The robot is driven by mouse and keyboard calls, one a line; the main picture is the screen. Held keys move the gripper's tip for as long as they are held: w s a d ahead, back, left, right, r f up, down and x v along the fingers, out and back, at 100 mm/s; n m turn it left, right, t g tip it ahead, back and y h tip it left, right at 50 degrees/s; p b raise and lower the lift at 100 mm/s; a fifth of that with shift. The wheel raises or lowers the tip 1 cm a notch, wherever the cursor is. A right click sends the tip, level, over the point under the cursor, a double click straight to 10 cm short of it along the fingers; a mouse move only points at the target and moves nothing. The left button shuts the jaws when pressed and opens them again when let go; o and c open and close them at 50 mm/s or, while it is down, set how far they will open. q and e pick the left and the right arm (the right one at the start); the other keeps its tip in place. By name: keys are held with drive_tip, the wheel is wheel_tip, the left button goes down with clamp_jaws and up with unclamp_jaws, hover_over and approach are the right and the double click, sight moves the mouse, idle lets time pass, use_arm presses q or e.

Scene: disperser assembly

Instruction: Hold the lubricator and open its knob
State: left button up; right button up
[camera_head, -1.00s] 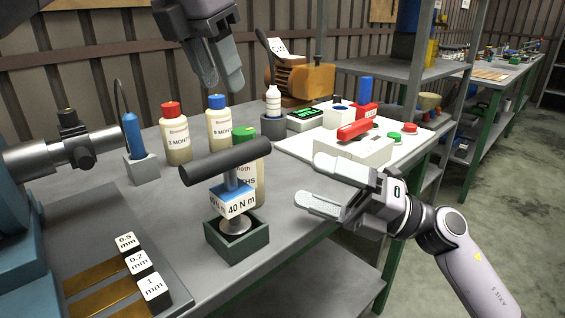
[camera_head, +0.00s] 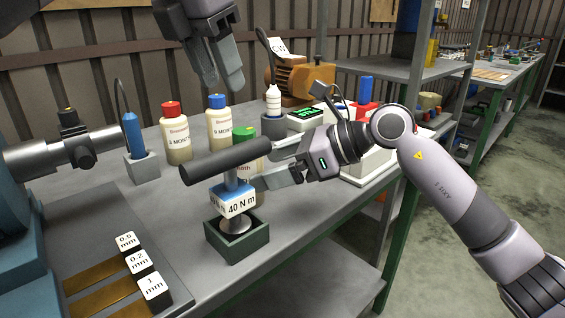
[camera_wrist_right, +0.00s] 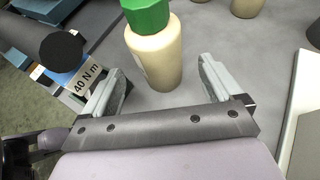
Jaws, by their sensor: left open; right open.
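The lubricator bottle nearest my right gripper is cream with a green cap (camera_head: 243,132), partly hidden behind a torque tool; its body (camera_wrist_right: 157,55) shows in the right wrist view. My right gripper (camera_head: 258,167) is open, its fingers pointing at this bottle. In the right wrist view the bottle appears between the two open fingers, with no clear contact. A red-capped lubricator (camera_head: 175,135) and a blue-capped lubricator (camera_head: 219,128) stand upright behind it. My left gripper (camera_head: 222,84) is open and empty, pointing down above the blue-capped bottle.
The torque tool (camera_head: 238,200), marked 40 N m, stands in a green box (camera_head: 238,240) just in front of the green-capped bottle. A small white bottle (camera_head: 273,98) and an orange machine (camera_head: 305,82) are behind. Free bench (camera_head: 185,205) lies to the left of the tool.

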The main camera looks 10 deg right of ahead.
sight(247, 174)
drive_tip(key=x, duration=0.6)
drive_tip(key=shift+d, duration=0.1)
drive_tip(key=shift+s, duration=0.1)
drive_tip(key=c, duration=1.4)
drive_tip(key=shift+c, duration=0.2)
